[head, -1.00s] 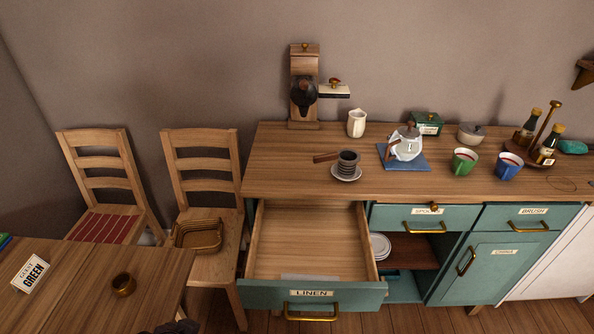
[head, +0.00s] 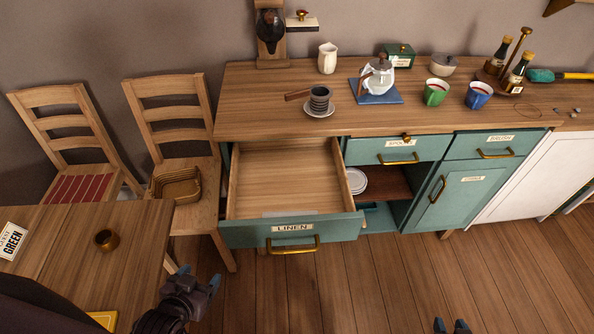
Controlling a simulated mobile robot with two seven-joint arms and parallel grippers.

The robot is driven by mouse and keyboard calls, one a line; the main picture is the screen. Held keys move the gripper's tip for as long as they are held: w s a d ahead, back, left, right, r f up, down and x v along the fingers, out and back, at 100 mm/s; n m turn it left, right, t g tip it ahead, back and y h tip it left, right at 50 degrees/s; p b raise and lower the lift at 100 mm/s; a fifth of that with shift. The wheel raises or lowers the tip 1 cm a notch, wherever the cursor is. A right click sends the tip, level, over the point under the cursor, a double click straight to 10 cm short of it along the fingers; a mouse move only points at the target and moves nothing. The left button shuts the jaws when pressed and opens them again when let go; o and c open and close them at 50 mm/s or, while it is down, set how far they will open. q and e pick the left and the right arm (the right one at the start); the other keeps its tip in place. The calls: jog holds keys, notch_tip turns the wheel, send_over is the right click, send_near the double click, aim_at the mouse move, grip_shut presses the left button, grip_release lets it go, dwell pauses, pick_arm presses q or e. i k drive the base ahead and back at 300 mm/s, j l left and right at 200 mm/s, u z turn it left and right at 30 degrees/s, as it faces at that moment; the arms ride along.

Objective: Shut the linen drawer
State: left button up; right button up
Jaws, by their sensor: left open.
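The linen drawer (head: 291,230) is a teal-fronted wooden drawer with a LINEN label and a brass handle (head: 293,246). It stands pulled well out of the left end of the sideboard (head: 400,205). Its wooden inside looks empty, apart from a pale flat patch by the front wall. My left gripper (head: 201,277) is open and empty, low in the view, left of the drawer front and apart from it. My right gripper (head: 450,326) shows only its two fingertips at the bottom edge, spread apart with nothing between them, to the right of the drawer.
The floor (head: 340,292) in front is clear.

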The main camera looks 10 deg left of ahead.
aim_at(309, 173)
jog(key=k+l+u, duration=0.55)
jog(key=k, duration=0.35)
